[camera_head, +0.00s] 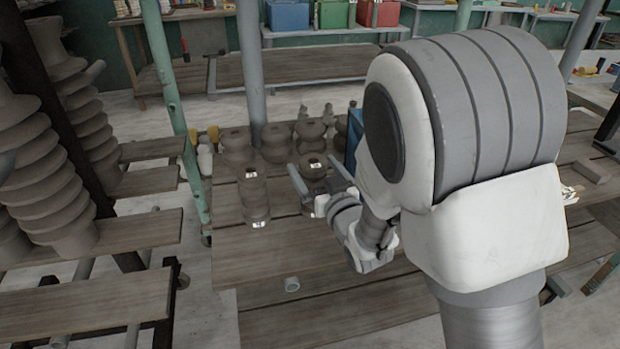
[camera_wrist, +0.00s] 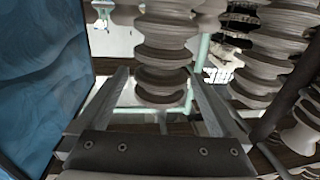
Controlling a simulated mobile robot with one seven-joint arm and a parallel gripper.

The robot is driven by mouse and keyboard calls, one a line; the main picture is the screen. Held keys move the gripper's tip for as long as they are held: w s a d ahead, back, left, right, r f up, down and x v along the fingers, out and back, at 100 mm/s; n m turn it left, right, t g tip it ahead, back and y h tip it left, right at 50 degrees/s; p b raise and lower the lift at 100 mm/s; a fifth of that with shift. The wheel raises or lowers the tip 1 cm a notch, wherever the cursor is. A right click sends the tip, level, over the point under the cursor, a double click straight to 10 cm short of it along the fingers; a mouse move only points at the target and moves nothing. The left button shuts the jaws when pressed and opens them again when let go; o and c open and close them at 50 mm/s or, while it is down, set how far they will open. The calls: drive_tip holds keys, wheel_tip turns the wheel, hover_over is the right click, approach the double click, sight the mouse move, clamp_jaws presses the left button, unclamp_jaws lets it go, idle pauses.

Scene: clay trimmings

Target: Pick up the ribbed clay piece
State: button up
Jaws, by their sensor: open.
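A grey-brown ribbed clay piece (camera_head: 313,163) stands upright on the wooden table, just beyond my gripper (camera_head: 319,175). In the wrist view, a ribbed clay piece (camera_wrist: 164,52) shows in line with the gap between the two fingers of my gripper (camera_wrist: 157,74). The fingers are spread, with one on each side of it in the picture. I cannot tell how far the piece reaches between them. Nothing is held. Several similar ribbed pieces stand close by, and a taller one (camera_head: 254,195) with white labels is left of my gripper.
A blue object (camera_head: 354,137) stands right of the clay piece; a large blue surface (camera_wrist: 40,75) fills the wrist view's left side. More ribbed pieces (camera_wrist: 268,45) crowd its right side. The table (camera_head: 265,262) is mostly bare there.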

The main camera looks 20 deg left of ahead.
drive_tip(key=shift+w+a, duration=0.2)
drive_tip(key=shift+w, duration=0.05)
drive_tip(key=shift+c, duration=0.3)
drive_tip(key=shift+r, duration=0.15)
clamp_jaws()
